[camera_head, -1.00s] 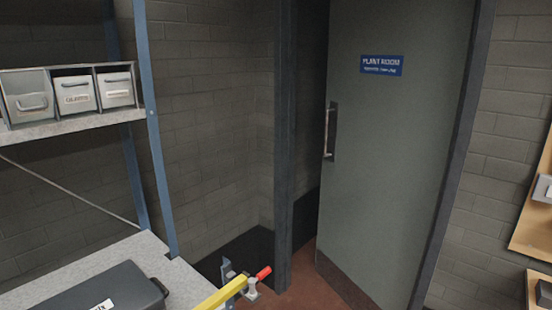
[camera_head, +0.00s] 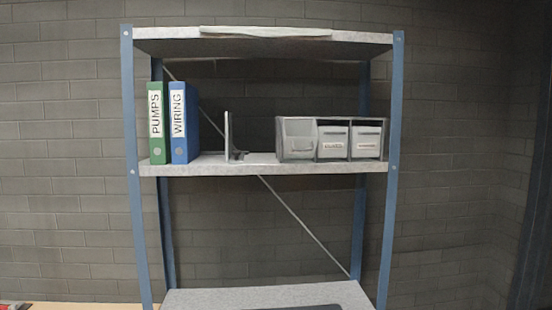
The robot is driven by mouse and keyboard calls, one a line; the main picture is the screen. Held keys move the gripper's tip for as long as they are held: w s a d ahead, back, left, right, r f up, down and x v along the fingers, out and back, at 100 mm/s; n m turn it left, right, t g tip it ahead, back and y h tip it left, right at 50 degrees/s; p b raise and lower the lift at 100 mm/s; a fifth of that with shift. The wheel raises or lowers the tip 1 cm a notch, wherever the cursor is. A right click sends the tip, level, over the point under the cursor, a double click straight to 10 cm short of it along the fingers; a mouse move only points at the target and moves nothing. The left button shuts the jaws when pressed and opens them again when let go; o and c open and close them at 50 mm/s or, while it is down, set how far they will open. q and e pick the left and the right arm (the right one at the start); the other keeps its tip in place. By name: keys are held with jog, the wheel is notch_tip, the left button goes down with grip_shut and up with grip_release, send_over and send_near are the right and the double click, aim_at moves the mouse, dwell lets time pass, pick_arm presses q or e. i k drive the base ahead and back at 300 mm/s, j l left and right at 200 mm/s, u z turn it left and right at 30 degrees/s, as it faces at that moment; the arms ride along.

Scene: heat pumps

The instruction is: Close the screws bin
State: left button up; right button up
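A grey three-compartment bin unit (camera_head: 331,138) stands on the right side of the middle shelf. Its left bin (camera_head: 298,138) looks different from the other two: its front seems tipped outward and shows no readable label. The middle bin (camera_head: 333,142) and the right bin (camera_head: 366,142) have flat, upright fronts with small labels, too small to read for certain. I cannot tell by label which one is the screws bin. Neither of my grippers is in view.
The bins sit on a shelf (camera_head: 262,167) of a blue-posted rack. A green PUMPS binder (camera_head: 157,150), a blue WIRING binder (camera_head: 184,150) and a thin upright bookend (camera_head: 228,137) stand to their left. A lower shelf (camera_head: 220,298) holds a dark item at its front. Free floor is not visible.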

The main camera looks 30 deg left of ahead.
aim_at(302, 133)
jog(key=u, duration=0.9)
